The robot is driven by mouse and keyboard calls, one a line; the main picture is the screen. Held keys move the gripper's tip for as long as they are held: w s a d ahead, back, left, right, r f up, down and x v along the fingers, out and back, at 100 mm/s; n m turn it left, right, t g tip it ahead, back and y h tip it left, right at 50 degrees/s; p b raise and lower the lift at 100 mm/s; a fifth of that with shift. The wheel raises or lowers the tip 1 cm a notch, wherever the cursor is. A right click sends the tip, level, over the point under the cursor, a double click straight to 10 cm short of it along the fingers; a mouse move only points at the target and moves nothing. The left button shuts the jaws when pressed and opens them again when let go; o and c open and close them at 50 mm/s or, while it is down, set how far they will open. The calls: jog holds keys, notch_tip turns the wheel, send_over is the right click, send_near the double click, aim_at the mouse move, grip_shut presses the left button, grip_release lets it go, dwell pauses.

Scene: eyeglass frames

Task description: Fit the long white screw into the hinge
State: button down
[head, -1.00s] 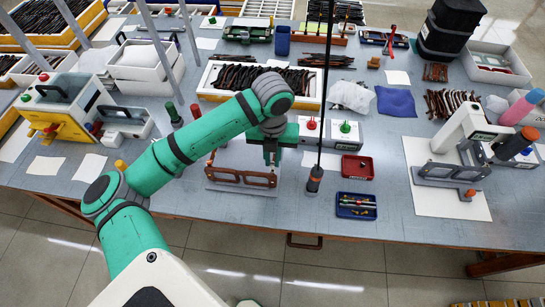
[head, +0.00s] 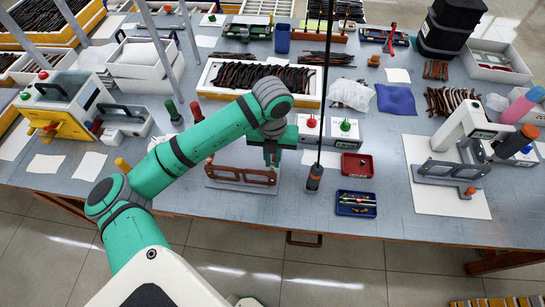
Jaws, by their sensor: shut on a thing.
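The brown eyeglass frame (head: 230,174) is held upright on a flat grey fixture (head: 222,186) at the front of the table, left of centre. My gripper (head: 271,163) points down at the frame's right end, close above or against it; I cannot tell whether they touch. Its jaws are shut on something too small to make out. The long white screw and the hinge cannot be made out at this size. A blue tray (head: 342,210) to the right holds several small pieces, including yellow and light ones. A red tray (head: 347,170) stands behind it.
An upright screwdriver (head: 315,178) hangs on a dark cable just right of my gripper. White boxes with a red and a green button (head: 345,127) stand behind. A white device (head: 465,135) stands on a white mat at right.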

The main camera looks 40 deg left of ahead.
jog(key=shift+f, duration=0.2)
jog(key=c, duration=1.7)
grip_release()
jog(key=shift+r, duration=0.15)
jog(key=shift+r, duration=3.4)
jog(key=shift+w, duration=0.1)
